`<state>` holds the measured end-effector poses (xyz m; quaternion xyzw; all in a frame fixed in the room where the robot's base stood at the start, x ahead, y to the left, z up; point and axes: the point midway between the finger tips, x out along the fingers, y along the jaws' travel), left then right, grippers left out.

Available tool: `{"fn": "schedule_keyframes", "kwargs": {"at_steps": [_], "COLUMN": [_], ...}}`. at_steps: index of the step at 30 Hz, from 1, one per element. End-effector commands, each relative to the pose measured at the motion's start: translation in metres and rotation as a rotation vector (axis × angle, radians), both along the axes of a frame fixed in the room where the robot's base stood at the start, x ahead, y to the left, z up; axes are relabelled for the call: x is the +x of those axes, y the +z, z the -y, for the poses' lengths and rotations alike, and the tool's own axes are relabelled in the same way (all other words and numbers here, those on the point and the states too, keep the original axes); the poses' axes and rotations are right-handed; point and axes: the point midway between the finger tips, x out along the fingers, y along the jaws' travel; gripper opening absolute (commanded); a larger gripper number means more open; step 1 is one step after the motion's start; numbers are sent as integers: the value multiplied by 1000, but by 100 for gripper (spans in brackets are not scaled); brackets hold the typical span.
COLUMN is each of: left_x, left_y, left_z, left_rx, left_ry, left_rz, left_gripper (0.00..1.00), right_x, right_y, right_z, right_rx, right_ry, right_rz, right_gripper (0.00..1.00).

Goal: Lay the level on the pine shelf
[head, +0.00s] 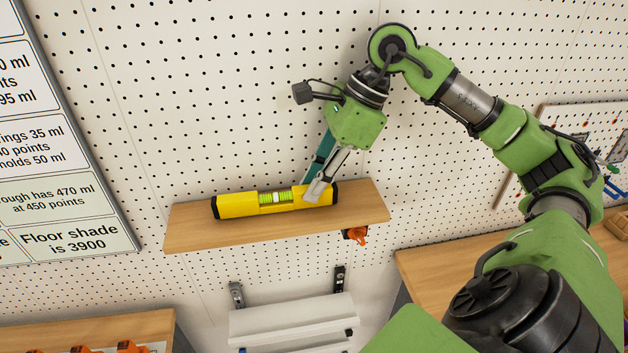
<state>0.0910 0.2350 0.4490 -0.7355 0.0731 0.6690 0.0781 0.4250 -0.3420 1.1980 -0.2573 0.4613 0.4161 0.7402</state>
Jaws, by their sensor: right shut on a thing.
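The yellow level (236,205) with black ends and a green vial lies lengthwise along the pine shelf (275,231), which is fixed to the pegboard wall. It looks to be at the shelf surface, but I cannot tell whether it fully rests there. My right gripper (313,186) reaches down from above and is shut on the level, right of its vial. The gripper covers a small part of the level near its right end. My left gripper is not in the head view.
White pegboard (230,90) surrounds the shelf. A sign board (60,130) hangs at the left. An orange clamp-like item (356,235) hangs under the shelf's right end. A white ledge (290,318) is below. Wooden worktops stand at the lower left (100,330) and right (440,262).

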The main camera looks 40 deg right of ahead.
Motion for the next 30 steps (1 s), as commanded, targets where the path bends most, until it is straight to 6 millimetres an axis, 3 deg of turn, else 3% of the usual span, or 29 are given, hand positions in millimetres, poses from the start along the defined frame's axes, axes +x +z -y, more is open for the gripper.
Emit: {"fn": "schedule_keyframes", "kwargs": {"at_steps": [3, 4, 6, 19, 30], "left_x": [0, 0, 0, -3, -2], "left_y": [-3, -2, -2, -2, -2], "left_z": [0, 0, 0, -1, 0], "left_rx": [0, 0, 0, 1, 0], "left_ry": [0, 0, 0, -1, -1], "left_rz": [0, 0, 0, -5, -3], "left_gripper": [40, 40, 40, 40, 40], "right_x": [0, 0, 0, -1, -14], "right_y": [-2, -2, -1, 3, 59], "right_z": [0, 0, 0, 2, 25], "right_rx": [0, 0, 0, 0, 3], "right_ry": [0, 0, 0, 0, -1], "right_rz": [1, 1, 1, 1, 7], "right_gripper": [0, 20, 36, 36, 36]}}
